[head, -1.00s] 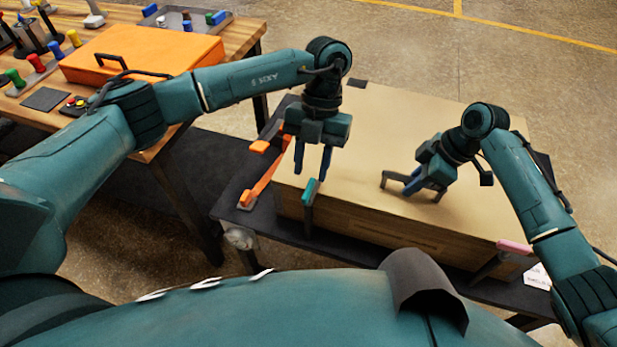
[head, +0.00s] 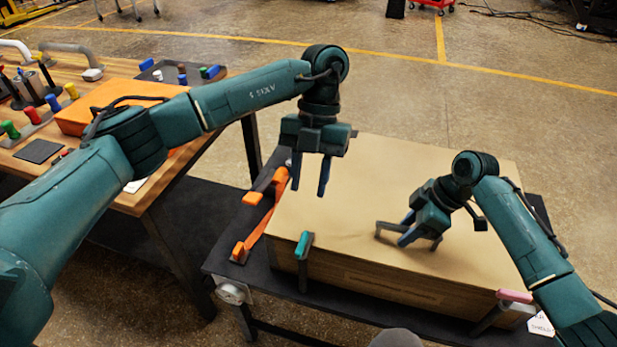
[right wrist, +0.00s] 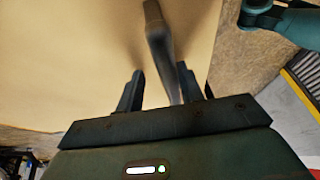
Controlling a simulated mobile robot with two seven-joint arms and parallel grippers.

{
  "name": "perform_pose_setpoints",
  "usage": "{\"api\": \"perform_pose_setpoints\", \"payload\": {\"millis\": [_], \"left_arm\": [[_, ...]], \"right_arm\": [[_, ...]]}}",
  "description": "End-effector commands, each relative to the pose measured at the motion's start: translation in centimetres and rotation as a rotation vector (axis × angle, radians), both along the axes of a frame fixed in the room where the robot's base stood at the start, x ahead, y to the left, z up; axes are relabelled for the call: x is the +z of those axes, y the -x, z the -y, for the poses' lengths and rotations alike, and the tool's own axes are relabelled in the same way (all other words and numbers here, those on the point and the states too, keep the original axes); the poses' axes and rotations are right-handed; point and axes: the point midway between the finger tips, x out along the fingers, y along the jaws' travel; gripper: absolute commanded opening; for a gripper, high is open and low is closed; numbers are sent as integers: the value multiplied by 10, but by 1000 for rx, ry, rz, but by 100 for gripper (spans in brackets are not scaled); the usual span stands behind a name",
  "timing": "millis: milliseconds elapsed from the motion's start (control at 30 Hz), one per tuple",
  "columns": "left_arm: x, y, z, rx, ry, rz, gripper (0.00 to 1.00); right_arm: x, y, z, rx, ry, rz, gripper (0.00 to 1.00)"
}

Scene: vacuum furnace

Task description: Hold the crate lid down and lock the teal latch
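The tan crate (head: 370,285) with its flat lid (head: 440,170) sits on a black table. The teal latch (head: 303,245) stands upright at the crate's front left, its teal tip at lid height. My left gripper (head: 310,180) is open and empty, fingers pointing down, above and behind the teal latch and apart from it. My right gripper (head: 408,232) is at the dark lid handle (head: 385,228). In the right wrist view, the handle bar (right wrist: 160,45) passes between the parted fingers (right wrist: 160,90), with a gap visible on its left. Whether the fingers touch it is unclear.
A pink-tipped latch (head: 515,296) is at the front right. An orange lever (head: 258,222) and orange blocks lie along the crate's left side. A wooden bench (head: 165,195) with an orange case (head: 95,118) stands left. The lid's far half is clear.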

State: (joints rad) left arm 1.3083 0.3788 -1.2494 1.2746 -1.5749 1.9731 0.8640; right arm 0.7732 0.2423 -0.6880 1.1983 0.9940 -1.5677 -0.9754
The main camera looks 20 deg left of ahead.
Motion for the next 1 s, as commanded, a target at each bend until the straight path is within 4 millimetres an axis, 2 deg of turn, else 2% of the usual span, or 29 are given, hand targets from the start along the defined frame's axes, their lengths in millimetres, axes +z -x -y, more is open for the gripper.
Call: {"api": "perform_pose_setpoints", "payload": {"millis": [100, 300, 467, 800, 1000], "left_arm": [[0, 0, 0, 0, 0, 0, 34], [0, 0, 0, 0, 0, 0, 34], [1, 0, 0, 0, 0, 0, 34], [5, 0, 0, 0, 0, 0, 34], [6, 0, 0, 0, 0, 0, 34]], "right_arm": [[-2, 0, 2, -3, 4, -2, 41], [-1, 2, 0, 1, 2, -5, 41], [10, 1, 4, 1, 2, -3, 41], [76, -5, 32, -1, 2, 0, 41], [107, -7, 46, -3, 3, -1, 41]]}}
